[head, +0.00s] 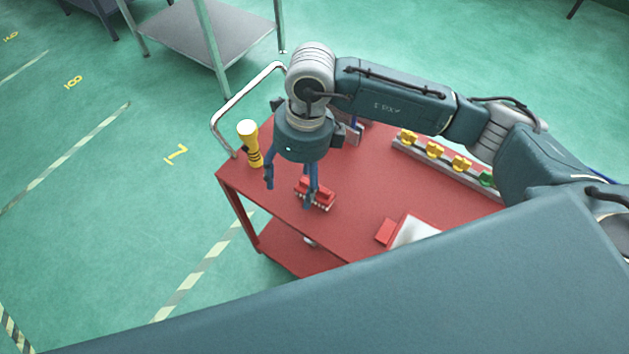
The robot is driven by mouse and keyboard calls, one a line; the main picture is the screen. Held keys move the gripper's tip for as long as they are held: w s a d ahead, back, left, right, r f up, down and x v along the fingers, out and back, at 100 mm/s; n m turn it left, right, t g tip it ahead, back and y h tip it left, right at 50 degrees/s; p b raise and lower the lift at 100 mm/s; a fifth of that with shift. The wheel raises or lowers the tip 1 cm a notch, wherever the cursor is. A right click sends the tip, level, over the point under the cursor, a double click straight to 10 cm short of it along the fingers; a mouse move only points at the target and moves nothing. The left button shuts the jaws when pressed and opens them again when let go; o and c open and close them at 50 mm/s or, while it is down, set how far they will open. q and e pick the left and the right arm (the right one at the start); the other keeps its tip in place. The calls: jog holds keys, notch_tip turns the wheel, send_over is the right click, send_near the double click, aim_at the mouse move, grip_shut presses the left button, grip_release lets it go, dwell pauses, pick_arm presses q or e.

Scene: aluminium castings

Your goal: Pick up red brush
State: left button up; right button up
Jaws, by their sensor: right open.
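The red brush (325,190) lies on the red top of the cart (353,227), near its left edge, with pale bristles showing along its lower side. My right gripper (289,195) points down over the cart, open and empty. Its right finger is in front of the brush and hides part of it. Its left finger is left of the brush, near the yellow item. I cannot tell how high the fingertips are above the brush. My left gripper is not in view.
A yellow and black item with a white top (249,143) stands at the cart's left corner, close to the left finger. A rail with yellow and green parts (448,162) lies at the right. A red block (386,232) and a white item (414,232) lie nearer. A metal table (190,40) stands behind.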

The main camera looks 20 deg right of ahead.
jog(key=shift+h, duration=0.9)
jog(key=d+f, duration=0.1)
jog(key=w+d+f+p, duration=0.1)
jog(key=d+f, duration=0.2)
jog(key=shift+w+d+f, duration=0.2)
jog(key=shift+w+f, duration=0.1)
jog(key=shift+f, duration=0.05)
jog(key=shift+f+p, duration=0.55)
jog(key=shift+p, duration=0.1)
notch_tip(320, 180, down, 4)
jog(key=shift+w+r+p, duration=0.15)
jog(key=shift+p, duration=0.75)
jog(key=shift+f, duration=0.45)
jog(key=shift+c, duration=0.5)
jog(key=c, duration=1.2)
